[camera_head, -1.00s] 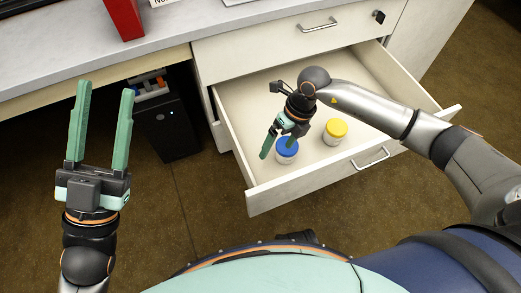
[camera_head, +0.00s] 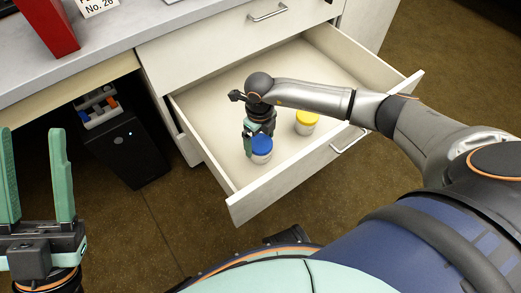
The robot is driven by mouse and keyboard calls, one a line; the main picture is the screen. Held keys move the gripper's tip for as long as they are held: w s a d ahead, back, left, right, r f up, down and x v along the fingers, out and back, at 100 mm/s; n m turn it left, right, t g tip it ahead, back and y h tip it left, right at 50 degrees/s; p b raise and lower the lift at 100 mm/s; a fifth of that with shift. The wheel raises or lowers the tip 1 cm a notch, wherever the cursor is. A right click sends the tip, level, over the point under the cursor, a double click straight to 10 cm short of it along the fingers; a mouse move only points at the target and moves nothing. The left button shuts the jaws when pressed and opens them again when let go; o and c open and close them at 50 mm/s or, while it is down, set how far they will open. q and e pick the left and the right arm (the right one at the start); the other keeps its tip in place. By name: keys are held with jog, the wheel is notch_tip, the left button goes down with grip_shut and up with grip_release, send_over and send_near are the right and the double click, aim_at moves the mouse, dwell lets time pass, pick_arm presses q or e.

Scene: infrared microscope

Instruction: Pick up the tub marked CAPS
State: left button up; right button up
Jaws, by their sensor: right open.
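Two small white tubs stand in the open drawer (camera_head: 214,170). One has a blue lid (camera_head: 261,145) and the other, to its right, has a yellow lid (camera_head: 307,118). I cannot read a CAPS mark on either tub. My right gripper (camera_head: 251,142) points down into the drawer at the blue-lidded tub. One green finger shows at the tub's left side; the other finger is hidden. The gripper is open, and I cannot tell whether it touches the tub. My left gripper (camera_head: 33,133) is open and empty at the far left, outside the drawer.
The drawer's front panel (camera_head: 290,172) and side walls stand around the tubs. Bare drawer floor lies behind and left of them. A black computer case (camera_head: 128,150) stands under the desk. A red box (camera_head: 48,27) and a sign (camera_head: 97,5) are on the counter.

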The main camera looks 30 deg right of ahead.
notch_tip(320, 180, down, 4)
jog(key=shift+s+f+b, duration=0.1)
jog(key=shift+f+b, duration=0.05)
jog(key=shift+b, duration=0.75)
jog(key=shift+c, duration=0.2)
jog(key=c, duration=1.1)
jog(key=shift+r, duration=0.2)
